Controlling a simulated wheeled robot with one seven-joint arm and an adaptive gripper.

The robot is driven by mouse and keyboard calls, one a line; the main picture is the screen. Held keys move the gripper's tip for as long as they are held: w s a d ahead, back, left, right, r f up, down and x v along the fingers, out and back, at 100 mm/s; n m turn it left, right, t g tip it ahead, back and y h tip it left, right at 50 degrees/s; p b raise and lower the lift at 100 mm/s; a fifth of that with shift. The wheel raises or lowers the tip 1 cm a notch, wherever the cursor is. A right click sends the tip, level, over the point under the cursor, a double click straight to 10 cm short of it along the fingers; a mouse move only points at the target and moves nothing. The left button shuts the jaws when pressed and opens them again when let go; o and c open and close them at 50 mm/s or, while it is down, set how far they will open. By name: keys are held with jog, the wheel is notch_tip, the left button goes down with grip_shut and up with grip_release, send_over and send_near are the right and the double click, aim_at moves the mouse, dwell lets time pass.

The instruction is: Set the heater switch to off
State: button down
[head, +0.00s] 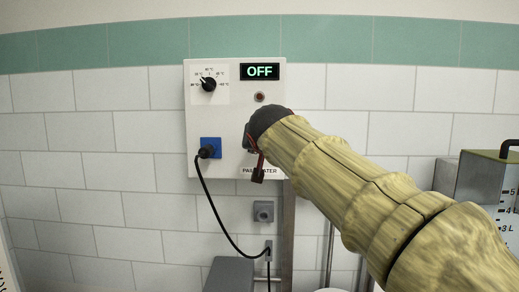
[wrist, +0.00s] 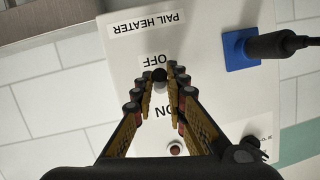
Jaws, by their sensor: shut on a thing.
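The heater control box (head: 222,125) is a white panel on the tiled wall, and its display (head: 260,72) reads OFF. In the wrist view the panel is upside down. The heater switch (wrist: 159,74) is a small lever with a dark round tip, close to the OFF label (wrist: 157,60). The ON label (wrist: 165,111) is partly covered by my fingers. My gripper (wrist: 161,84) is shut on the switch lever between its fingertips. In the head view my gripper (head: 254,158) is at the panel's lower right, and my arm hides the switch.
A dial (head: 208,85) and a small unlit-looking lamp (head: 259,97) are on the panel. A black plug in a blue socket (head: 210,147) has a cable (head: 213,208) hanging below. A metal tank (head: 487,183) stands at the right.

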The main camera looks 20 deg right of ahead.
jog(key=c, duration=1.8)
grip_release()
jog(key=v, duration=1.2)
